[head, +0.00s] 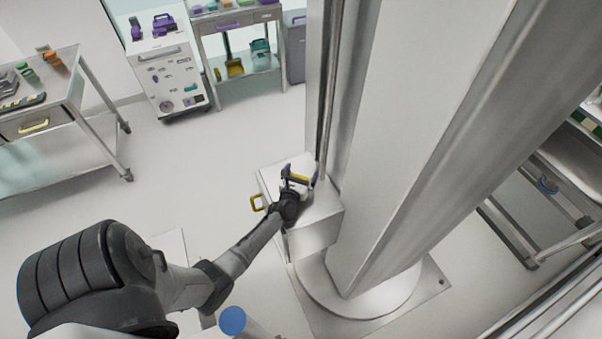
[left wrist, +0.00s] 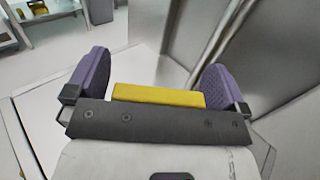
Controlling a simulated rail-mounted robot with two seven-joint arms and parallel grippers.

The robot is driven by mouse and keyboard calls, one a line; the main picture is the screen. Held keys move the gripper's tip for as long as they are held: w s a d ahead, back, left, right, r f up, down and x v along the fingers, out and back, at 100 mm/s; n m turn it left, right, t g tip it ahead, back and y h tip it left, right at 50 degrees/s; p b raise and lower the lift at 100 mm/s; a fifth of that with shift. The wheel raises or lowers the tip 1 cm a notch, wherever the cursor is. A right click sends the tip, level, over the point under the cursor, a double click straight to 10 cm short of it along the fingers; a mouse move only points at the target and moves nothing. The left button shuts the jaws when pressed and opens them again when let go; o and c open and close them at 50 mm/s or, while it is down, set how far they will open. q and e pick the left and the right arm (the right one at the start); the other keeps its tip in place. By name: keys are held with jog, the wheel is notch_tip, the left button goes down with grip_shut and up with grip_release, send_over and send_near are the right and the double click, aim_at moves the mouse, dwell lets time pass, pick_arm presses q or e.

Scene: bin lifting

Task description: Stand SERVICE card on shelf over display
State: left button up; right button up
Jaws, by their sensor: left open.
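My left gripper (head: 300,177) is open above the top of a white box-shaped unit beside the large pale column. In the left wrist view its two purple finger pads (left wrist: 155,76) stand wide apart. A yellow bar (left wrist: 158,95) shows between the pads, close to the dark palm; I cannot tell whether it is part of the gripper or a separate thing. I cannot make out a SERVICE card, its lettering, or a display in either view. My right gripper is not in view.
A metal table (head: 88,105) with small items stands at left. A white cart (head: 168,75) and a drawer table (head: 236,22) stand at the back. Floor between them is clear.

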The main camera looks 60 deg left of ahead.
pick_arm(q)
jog(key=shift+r, duration=0.1)
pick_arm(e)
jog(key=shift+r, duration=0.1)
pick_arm(q)
jog(key=shift+s+r+p, duration=0.1)
jog(key=shift+r+p, duration=0.05)
jog(key=shift+p, duration=0.2)
jog(key=p+v, duration=0.2)
jog(key=v, duration=0.9)
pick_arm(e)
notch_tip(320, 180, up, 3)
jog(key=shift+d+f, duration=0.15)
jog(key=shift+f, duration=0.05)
pick_arm(q)
jog(key=shift+s+d, duration=0.25)
jog(key=shift+d, duration=0.05)
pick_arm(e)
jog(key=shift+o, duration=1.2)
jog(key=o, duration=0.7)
